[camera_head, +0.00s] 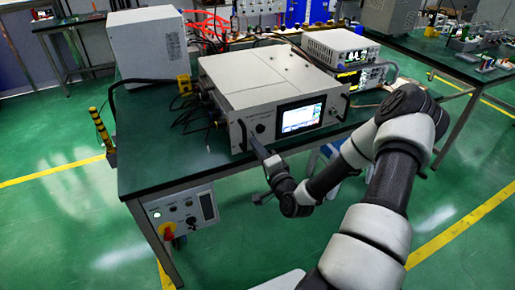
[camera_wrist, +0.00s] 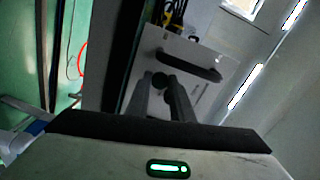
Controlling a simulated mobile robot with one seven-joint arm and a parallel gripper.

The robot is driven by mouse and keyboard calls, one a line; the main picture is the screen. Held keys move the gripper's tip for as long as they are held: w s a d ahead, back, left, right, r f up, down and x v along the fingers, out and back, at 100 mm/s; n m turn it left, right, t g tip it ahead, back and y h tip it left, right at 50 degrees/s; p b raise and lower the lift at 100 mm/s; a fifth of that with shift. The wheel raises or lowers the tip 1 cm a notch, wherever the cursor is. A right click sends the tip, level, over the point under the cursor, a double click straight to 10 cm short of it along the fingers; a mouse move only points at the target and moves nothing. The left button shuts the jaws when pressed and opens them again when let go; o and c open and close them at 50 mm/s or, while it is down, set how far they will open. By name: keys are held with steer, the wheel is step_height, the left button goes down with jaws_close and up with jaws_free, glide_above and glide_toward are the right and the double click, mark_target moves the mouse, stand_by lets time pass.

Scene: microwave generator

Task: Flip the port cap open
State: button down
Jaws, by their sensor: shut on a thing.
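The microwave generator (camera_head: 262,85) is a white box on the green-topped bench, with a lit screen on its front panel. My gripper (camera_head: 256,142) reaches the lower left of that panel, near the left handle. In the wrist view, the two dark fingers of my gripper (camera_wrist: 160,88) are shut on the port cap (camera_wrist: 160,80), a small dark round piece at the panel. Its lower part is hidden between the fingers. In the head view my gripper and arm hide the cap, and I cannot tell its tilt.
A black panel handle (camera_wrist: 190,66) lies close beyond the fingers in the wrist view. Stacked instruments (camera_head: 345,55) stand right of the generator, and a white cabinet (camera_head: 148,45) stands behind left. Dark cables (camera_head: 195,110) lie at its left side. The bench's front left top is clear.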

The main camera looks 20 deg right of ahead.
steer(key=c, duration=1.5)
jaws_free()
steer(key=shift+c, duration=0.2)
steer(key=shift+s, duration=0.1)
steer(key=s, duration=1.7)
steer(key=shift+s+d+p, duration=0.15)
steer(key=shift+d+p, duration=0.15)
steer(key=shift+p, duration=0.05)
